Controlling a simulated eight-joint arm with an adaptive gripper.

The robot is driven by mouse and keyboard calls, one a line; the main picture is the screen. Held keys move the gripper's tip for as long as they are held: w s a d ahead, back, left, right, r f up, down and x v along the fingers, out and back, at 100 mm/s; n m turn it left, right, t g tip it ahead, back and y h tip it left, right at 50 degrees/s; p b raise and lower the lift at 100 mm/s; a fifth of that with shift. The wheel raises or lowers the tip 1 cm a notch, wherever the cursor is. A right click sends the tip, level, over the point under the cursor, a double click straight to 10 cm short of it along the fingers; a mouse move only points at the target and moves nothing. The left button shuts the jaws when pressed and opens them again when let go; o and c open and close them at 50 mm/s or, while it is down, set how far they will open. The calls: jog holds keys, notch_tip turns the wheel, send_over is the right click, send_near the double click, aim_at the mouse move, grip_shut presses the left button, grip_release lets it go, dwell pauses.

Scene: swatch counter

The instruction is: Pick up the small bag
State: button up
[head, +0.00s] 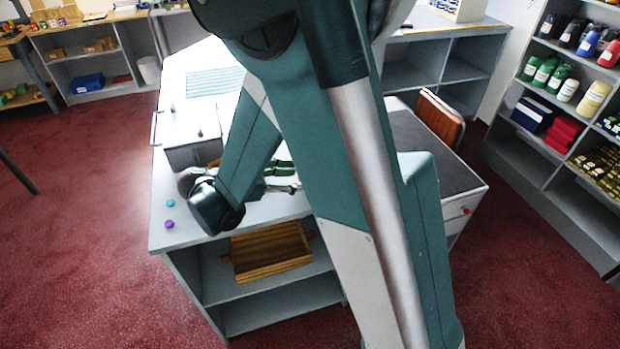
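I cannot make out a small bag anywhere in the head view. My arm covers the middle of the counter (176,228) and may hide it. My gripper (284,178) is low over the counter's front part, pointing right. Two finger parts show, one above the other in the picture. Their tips run in behind my upper arm link, so what lies between them is hidden.
A grey box (192,157) with a light lid stands on the counter's left. A teal button (171,203) and a purple button (167,224) are near the left edge. A wooden tray (268,250) sits on the shelf below. A dark mat (424,150) lies at right.

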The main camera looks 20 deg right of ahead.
jog(key=shift+b+x, duration=0.45)
jog(key=shift+x, duration=2.2)
jog(key=shift+s+r, duration=0.1)
jog(key=shift+r, duration=0.05)
jog(key=shift+c, duration=0.5)
jog(key=c, duration=0.7)
